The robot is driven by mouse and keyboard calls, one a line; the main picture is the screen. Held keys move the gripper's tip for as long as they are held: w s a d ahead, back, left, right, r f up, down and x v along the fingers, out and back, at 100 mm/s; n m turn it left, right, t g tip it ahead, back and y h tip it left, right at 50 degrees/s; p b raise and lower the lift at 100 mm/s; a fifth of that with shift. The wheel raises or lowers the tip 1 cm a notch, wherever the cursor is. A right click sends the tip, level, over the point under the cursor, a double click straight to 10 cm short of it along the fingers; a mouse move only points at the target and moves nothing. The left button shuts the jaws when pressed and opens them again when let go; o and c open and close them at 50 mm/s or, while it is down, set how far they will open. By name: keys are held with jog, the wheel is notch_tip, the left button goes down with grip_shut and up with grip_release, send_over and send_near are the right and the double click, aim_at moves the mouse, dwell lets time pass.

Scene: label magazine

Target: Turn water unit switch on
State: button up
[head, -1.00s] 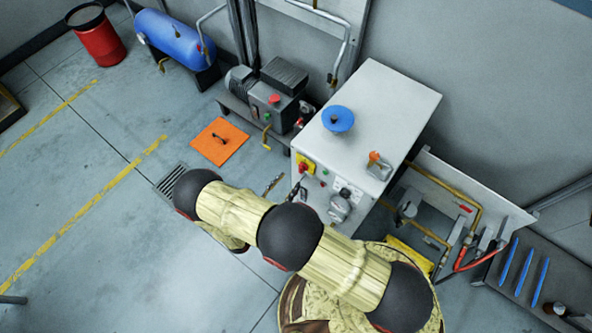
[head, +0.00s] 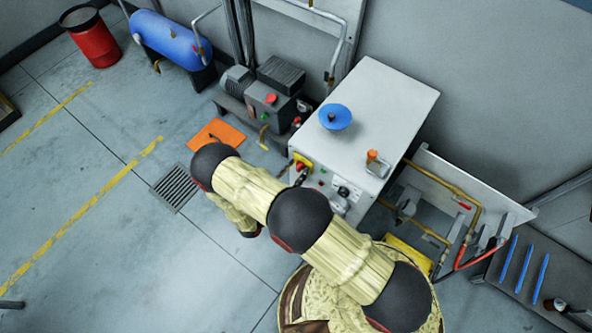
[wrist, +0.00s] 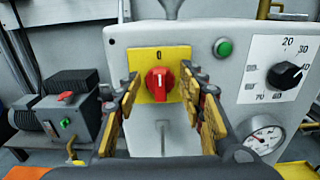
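The water unit is a light grey cabinet (head: 385,105) with a blue round part on top. Its switch (wrist: 160,84) is a red rotary knob on a yellow plate (wrist: 174,94), marked 0 at the top. The knob's grip stands roughly upright, toward the 0. The switch also shows in the head view (head: 302,165) on the cabinet's front. My gripper (wrist: 160,84) is open, with one finger on each side of the knob in the wrist view. No contact shows, and the remaining distance is hard to judge. In the head view my arm mostly hides the gripper.
A green button (wrist: 224,48), a black dial (wrist: 286,75) and a round gauge (wrist: 264,138) sit right of the switch. A motor unit (head: 270,98) with a red button stands left of the cabinet. Open floor lies at the left.

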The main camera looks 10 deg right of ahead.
jog(key=c, duration=0.8)
jog(key=shift+m, duration=0.3)
jog(key=m, duration=0.2)
jog(key=m+b, duration=0.1)
jog(key=shift+s+d+f+m, duration=0.1)
jog(key=shift+s+m, duration=0.05)
jog(key=shift+m, duration=0.25)
jog(key=m+b, duration=0.1)
jog(key=m, duration=0.3)
jog(key=shift+s+d+f+m+b, duration=0.1)
jog(key=shift+m+b, duration=0.2)
jog(key=shift+b, duration=0.05)
jog(key=m+b, duration=0.1)
jog(key=m, duration=0.3)
jog(key=shift+d+f, duration=0.1)
jog(key=shift+f, duration=0.05)
jog(key=m+b, duration=0.2)
jog(key=m, duration=0.2)
jog(key=shift+s+f+m, duration=0.1)
jog(key=shift+f+m, duration=0.05)
jog(key=shift+m, duration=0.45)
